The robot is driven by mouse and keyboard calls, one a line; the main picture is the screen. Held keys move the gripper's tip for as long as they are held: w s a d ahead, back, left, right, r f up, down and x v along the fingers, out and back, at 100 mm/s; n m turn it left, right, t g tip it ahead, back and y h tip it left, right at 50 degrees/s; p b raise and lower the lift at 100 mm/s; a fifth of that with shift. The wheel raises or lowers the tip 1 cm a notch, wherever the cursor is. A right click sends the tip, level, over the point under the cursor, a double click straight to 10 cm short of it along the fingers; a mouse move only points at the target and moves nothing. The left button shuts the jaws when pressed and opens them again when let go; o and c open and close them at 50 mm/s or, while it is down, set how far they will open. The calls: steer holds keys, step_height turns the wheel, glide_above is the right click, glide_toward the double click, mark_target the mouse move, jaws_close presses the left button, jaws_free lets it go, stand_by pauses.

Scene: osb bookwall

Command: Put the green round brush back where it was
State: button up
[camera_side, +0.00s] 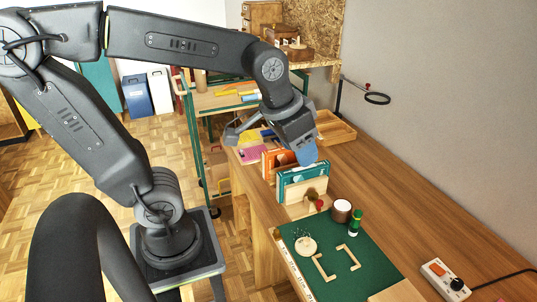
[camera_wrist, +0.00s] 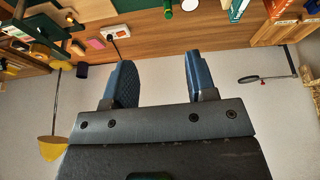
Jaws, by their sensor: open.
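A small green upright object (camera_side: 355,222), which looks like the green round brush, stands at the right back edge of the green mat (camera_side: 340,282). A green cylinder at the top of the wrist view (camera_wrist: 168,10) appears to be the same object. My gripper (camera_side: 305,152) is open and empty, with blue fingers. It is above and behind the green-framed rack (camera_side: 303,183), well apart from the green object. In the wrist view my gripper (camera_wrist: 157,80) shows a clear gap between its fingers.
A white-topped brown cup (camera_side: 341,210) stands close left of the green object. A round cream disc (camera_side: 305,246) and wooden brackets (camera_side: 337,265) lie on the mat. A power strip (camera_side: 445,280) sits at front right. A ring on an arm (camera_side: 377,98) is near the wall.

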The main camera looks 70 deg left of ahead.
steer(key=s+t, duration=0.1)
steer(key=s, duration=0.5)
steer(key=shift+f, duration=0.2)
